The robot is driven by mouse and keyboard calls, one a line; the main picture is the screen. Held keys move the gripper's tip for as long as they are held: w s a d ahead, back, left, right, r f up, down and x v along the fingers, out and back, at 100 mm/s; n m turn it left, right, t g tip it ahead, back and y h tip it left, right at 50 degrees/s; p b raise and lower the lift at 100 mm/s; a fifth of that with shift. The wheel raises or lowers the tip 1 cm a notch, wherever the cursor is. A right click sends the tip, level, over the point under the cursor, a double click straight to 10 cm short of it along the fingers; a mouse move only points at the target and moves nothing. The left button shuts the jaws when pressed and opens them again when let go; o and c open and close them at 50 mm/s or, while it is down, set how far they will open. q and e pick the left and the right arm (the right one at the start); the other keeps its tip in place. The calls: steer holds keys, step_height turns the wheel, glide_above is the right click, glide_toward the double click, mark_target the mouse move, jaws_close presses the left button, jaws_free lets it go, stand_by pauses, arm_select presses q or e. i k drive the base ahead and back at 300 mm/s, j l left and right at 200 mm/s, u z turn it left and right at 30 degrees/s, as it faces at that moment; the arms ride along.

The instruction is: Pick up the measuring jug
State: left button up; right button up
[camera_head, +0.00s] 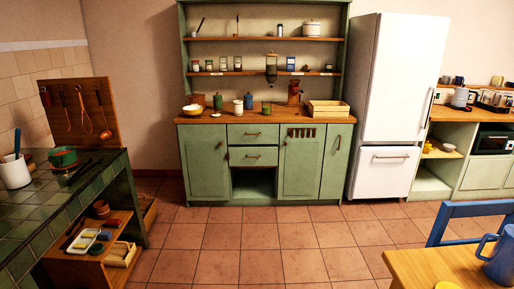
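A blue jug (499,258) with a loop handle on its left side stands on the wooden table (430,272) at the bottom right. The right edge of the picture cuts it off, and I cannot make out measuring marks on it. No other vessel in view is clearly a measuring jug; the small ones on the far shelves and counters are too small to tell. Neither of my grippers is in view.
A blue chair (462,210) stands behind the table. A green dresser (300,165) and white fridge (395,100) line the back wall. A green-tiled counter (30,215) with a low wooden shelf is at the left. The tiled floor between is clear.

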mark_target(266, 105)
steer(key=i, duration=2.15)
